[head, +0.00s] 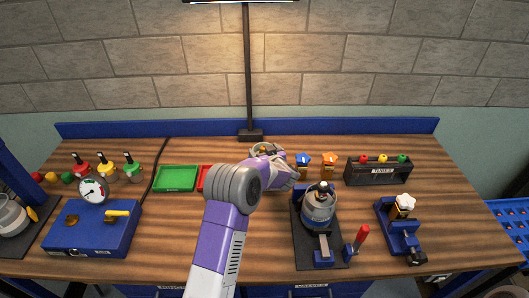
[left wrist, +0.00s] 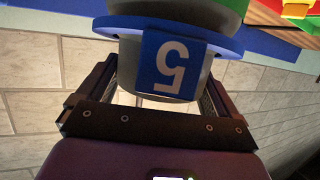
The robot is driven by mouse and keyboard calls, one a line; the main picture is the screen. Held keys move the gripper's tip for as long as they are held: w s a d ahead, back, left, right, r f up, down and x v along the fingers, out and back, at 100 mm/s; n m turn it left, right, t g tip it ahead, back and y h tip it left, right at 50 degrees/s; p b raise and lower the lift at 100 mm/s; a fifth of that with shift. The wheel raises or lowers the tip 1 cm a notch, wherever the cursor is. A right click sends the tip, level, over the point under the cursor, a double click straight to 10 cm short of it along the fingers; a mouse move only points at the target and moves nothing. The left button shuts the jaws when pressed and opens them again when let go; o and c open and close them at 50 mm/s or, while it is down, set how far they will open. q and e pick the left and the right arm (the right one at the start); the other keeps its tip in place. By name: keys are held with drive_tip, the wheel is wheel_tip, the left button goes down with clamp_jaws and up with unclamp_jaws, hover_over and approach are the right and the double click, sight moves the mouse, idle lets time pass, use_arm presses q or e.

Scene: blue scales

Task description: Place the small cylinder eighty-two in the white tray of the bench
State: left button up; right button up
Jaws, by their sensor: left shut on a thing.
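My left gripper (head: 268,155) is over the middle of the bench towards the back. In the left wrist view its jaws (left wrist: 158,100) are shut on a grey cylinder with a blue rim and a blue label (left wrist: 170,65), which bears what looks like a 5 turned upside down. I cannot read eighty-two on it. In the head view the held cylinder (head: 263,148) is mostly hidden by the gripper. No white tray shows; my left arm covers part of the bench. My right gripper is not in view.
A green tray (head: 176,179) and part of a red tray (head: 202,178) lie left of my arm. A blue gauge box (head: 90,238) is front left. A device with a grey canister (head: 318,208), a blue fixture (head: 400,230) and a black box (head: 378,172) stand right. A lamp post (head: 247,80) rises behind.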

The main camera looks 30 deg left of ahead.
use_arm(q)
drive_tip(key=shift+r, duration=0.1)
drive_tip(key=o, duration=1.2)
drive_tip(key=shift+f, duration=0.2)
drive_tip(key=shift+r, duration=0.25)
drive_tip(key=v, duration=1.2)
drive_tip(key=shift+s, duration=0.1)
drive_tip(key=shift+p, duration=0.3)
